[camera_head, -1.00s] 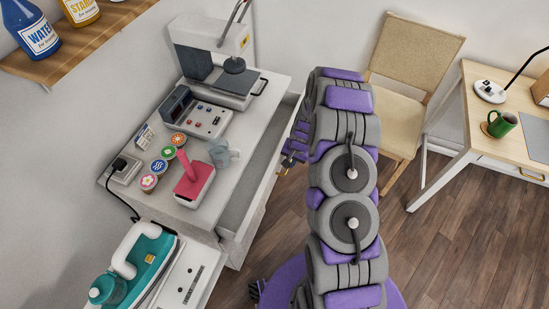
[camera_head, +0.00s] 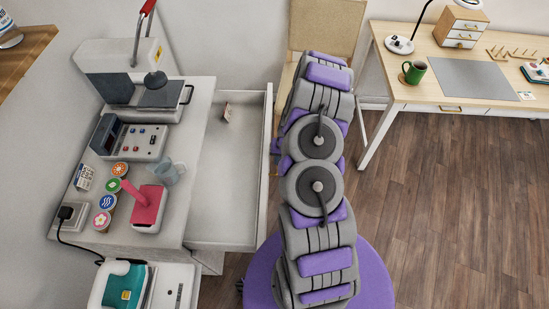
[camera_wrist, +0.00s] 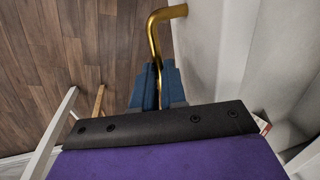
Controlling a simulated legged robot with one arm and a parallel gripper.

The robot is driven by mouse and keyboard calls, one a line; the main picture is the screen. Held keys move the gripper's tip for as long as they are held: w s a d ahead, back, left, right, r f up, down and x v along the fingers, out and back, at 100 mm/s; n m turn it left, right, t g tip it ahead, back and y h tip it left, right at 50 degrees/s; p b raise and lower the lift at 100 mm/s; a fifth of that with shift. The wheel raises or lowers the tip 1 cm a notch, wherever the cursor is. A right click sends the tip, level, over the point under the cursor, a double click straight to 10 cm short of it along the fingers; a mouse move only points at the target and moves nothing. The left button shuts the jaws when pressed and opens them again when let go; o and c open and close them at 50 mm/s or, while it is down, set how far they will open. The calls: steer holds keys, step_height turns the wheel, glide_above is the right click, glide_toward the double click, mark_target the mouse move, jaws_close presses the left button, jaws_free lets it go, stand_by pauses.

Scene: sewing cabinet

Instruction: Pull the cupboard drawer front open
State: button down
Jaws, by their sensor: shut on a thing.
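The white cupboard drawer (camera_head: 263,190) stands well out to the right from the cabinet, and its inside shows in the head view. Its front (camera_wrist: 215,50) is the pale panel at the right of the wrist view. A gold handle (camera_wrist: 154,40) sticks out from that front. My gripper (camera_wrist: 158,78) has its blue fingers closed around the handle's bar. In the head view my arm hides most of the gripper and the handle.
A small card (camera_head: 227,113) stands inside the drawer. The cabinet top (camera_head: 188,140) holds a heat press, a control box, a pink-handled tool, a cup and several round tins. A chair (camera_head: 325,35) and a desk (camera_head: 392,88) stand beyond my arm. Wood floor (camera_head: 440,210) is open at right.

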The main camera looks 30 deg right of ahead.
steer(key=shift+w, duration=0.1)
steer(key=c, duration=1.2)
jaws_free()
steer(key=shift+r, duration=0.1)
steer(key=shift+s+d+r+p, duration=0.3)
steer(key=shift+d+r+p, duration=0.2)
steer(key=shift+r, duration=2.3)
steer(key=shift+s+d+r+p, duration=0.35)
steer(key=shift+d+r+p, duration=0.15)
steer(key=shift+r, duration=2.25)
steer(key=shift+s+d+r+p, duration=0.3)
steer(key=shift+d+r+p, duration=0.15)
steer(key=shift+r, duration=2.35)
